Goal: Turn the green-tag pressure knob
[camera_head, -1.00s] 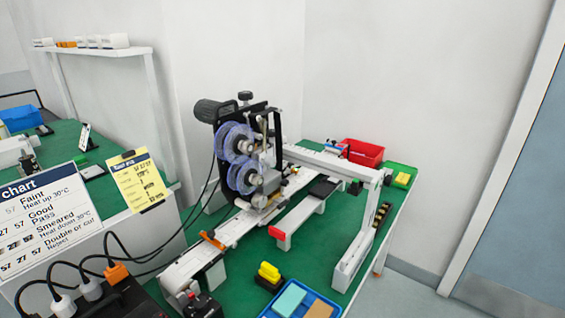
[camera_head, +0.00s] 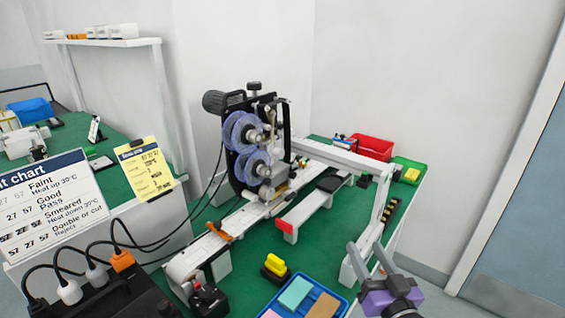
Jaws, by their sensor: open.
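The coding machine (camera_head: 240,150) stands on the green bench, with two bluish film reels on its face. A black knob (camera_head: 254,88) sits on top of it. Smaller knobs and parts show around the reels, but I cannot make out a green tag on any of them. My gripper (camera_head: 367,246) is in the lower right, open and empty, its two fingers pointing up in the picture. It is well apart from the machine, in front of the white frame's leg.
A white conveyor rail (camera_head: 235,222) runs under the machine. A blue tray (camera_head: 268,305) with sponge-like blocks and a black-and-yellow item (camera_head: 275,266) lie in front. Red (camera_head: 373,147) and green (camera_head: 408,172) bins stand behind. Cables run at left.

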